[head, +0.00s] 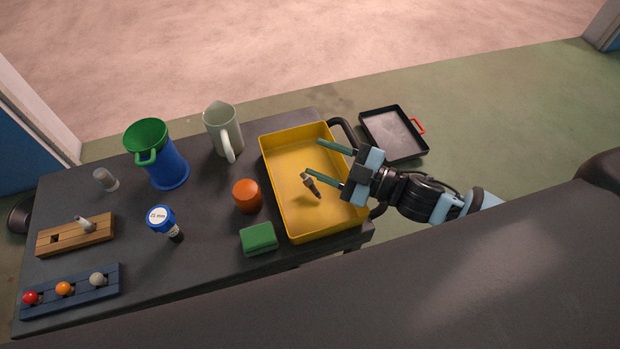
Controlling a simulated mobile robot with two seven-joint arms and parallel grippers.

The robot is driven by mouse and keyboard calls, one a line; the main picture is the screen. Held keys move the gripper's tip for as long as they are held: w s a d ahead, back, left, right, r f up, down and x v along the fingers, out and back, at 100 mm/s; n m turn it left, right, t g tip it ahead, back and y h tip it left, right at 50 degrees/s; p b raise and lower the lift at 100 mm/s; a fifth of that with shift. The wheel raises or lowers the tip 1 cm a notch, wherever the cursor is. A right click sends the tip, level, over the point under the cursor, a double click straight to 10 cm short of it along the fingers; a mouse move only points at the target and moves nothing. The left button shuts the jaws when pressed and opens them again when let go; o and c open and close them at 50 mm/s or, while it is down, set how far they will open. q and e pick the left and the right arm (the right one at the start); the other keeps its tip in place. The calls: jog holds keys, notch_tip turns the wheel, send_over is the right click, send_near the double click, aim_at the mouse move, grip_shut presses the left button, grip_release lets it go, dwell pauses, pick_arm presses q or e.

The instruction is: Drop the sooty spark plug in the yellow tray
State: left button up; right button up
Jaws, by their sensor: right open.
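The yellow tray (275,183) lies at the right end of the dark table. A spark plug with a dark, brownish end (313,187) shows within the tray's outline, tilted. A shadow lies just below it, and I cannot tell if it rests on the tray floor or is above it. My right gripper (313,156) is over the tray, reaching in from the right with its fingers spread. The lower fingertip overlaps the top of the plug in the picture; nothing is clamped between the fingers. My left gripper is not in view.
A wooden rack (65,238) holds a pale plug at the left. An orange cylinder (247,196), a green block (258,239), a blue-capped item (161,220), a pitcher (222,130) and a blue-green container (163,160) stand left of the tray. A black tray (393,134) lies beyond the table.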

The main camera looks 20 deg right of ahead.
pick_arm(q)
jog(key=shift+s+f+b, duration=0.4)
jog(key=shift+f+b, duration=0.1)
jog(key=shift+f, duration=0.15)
pick_arm(e)
jog(key=v, duration=0.8)
jog(key=shift+a, duration=0.1)
